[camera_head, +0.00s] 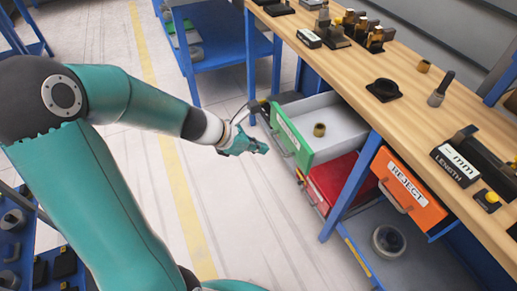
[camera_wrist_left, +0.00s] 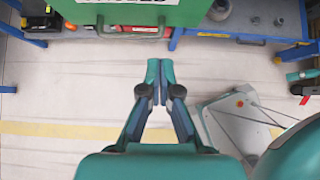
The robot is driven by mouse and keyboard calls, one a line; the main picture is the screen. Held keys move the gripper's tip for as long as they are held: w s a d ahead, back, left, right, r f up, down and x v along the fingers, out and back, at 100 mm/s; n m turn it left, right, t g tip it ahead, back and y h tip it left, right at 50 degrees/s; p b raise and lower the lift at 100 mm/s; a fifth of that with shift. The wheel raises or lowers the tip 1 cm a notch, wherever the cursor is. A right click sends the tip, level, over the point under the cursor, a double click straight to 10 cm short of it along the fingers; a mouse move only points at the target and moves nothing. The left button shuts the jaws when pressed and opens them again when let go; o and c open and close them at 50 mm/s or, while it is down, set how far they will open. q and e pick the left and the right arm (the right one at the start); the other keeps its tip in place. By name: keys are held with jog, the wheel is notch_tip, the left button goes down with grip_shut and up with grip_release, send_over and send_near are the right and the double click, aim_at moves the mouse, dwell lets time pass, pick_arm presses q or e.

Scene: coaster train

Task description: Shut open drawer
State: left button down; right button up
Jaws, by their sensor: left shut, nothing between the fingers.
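A green-fronted drawer (camera_head: 291,137) stands pulled out from under the workbench in the head view, with a brass-coloured ring-like part (camera_head: 319,130) inside its pale tray. Its green front also shows at the top of the left wrist view (camera_wrist_left: 130,12). Below it is a red drawer (camera_head: 333,178), which also seems partly out. My left gripper (camera_head: 262,149) is shut and empty, in front of the green drawer and close to its handle; I cannot tell if it touches. In the left wrist view its fingertips (camera_wrist_left: 160,66) are together, apart from the green front. My right gripper is not in view.
The wooden workbench (camera_head: 408,105) carries several black fixtures and small parts. An orange drawer marked REJECT (camera_head: 408,190) is at the right. A blue table leg (camera_head: 352,187) stands between the drawers. Free floor (camera_head: 225,200) lies left of the bench.

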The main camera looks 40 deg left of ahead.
aim_at(294, 150)
pick_arm(q)
jog(key=b+x, duration=0.2)
jog(key=x, duration=0.5)
jog(key=shift+w+f+b, duration=0.1)
jog(key=shift+f+b, duration=0.05)
jog(key=shift+b, duration=0.2)
jog(key=w, duration=0.1)
jog(key=w+d+p, duration=0.1)
jog(key=w, duration=0.1)
jog(key=shift+w+d+r, duration=0.15)
jog(key=shift+r, duration=0.1)
jog(key=shift+w, duration=0.1)
